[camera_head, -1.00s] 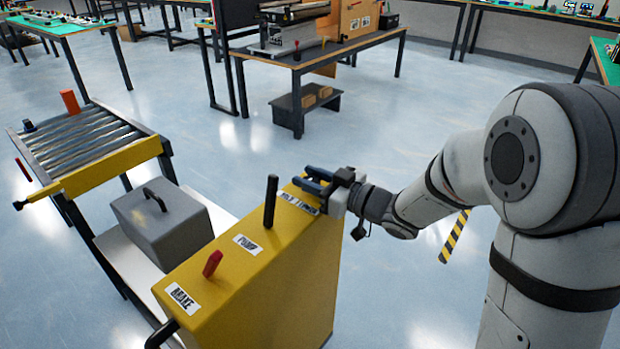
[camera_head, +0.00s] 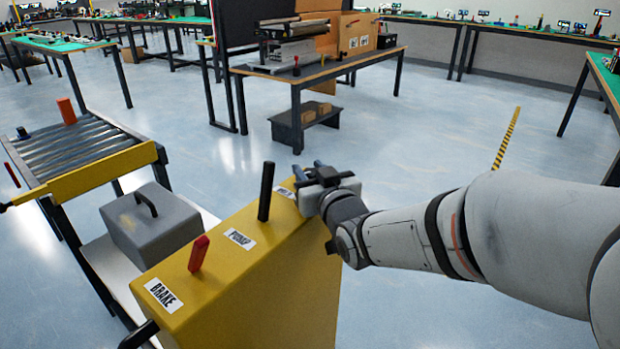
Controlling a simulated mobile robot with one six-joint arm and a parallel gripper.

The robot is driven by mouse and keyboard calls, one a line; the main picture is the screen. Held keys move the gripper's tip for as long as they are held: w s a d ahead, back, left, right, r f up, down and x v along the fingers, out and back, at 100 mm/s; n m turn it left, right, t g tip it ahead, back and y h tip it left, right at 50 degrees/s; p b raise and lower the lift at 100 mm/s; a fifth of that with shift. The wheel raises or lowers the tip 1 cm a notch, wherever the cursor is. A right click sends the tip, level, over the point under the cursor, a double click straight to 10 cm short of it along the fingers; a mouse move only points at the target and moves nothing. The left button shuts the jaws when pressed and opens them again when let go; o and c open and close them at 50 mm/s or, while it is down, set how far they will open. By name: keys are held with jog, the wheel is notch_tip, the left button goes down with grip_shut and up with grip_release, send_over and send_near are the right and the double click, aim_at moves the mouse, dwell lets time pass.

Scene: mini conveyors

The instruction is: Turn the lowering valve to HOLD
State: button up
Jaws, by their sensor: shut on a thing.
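The yellow control box (camera_head: 240,280) stands in the lower middle, with labels along its top. The label at its far end (camera_head: 285,193) is partly covered by my gripper and only partly readable. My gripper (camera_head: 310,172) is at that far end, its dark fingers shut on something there. The held part is hidden by the fingers and wrist; it stands where the lowering valve's label is. I cannot see which way the valve points.
A black pump lever (camera_head: 266,192) stands upright close to the left of my gripper. A red brake lever (camera_head: 198,254) is nearer. A grey case (camera_head: 155,225) and roller conveyor (camera_head: 75,150) lie left. A bench (camera_head: 320,65) is behind; floor to the right is open.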

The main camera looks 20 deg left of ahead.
jog(key=shift+r, duration=0.15)
jog(key=o, duration=1)
jog(key=shift+c, duration=0.2)
jog(key=p+v, duration=0.1)
jog(key=v, duration=0.6)
jog(key=shift+s+d, duration=0.25)
jog(key=shift+s, duration=0.05)
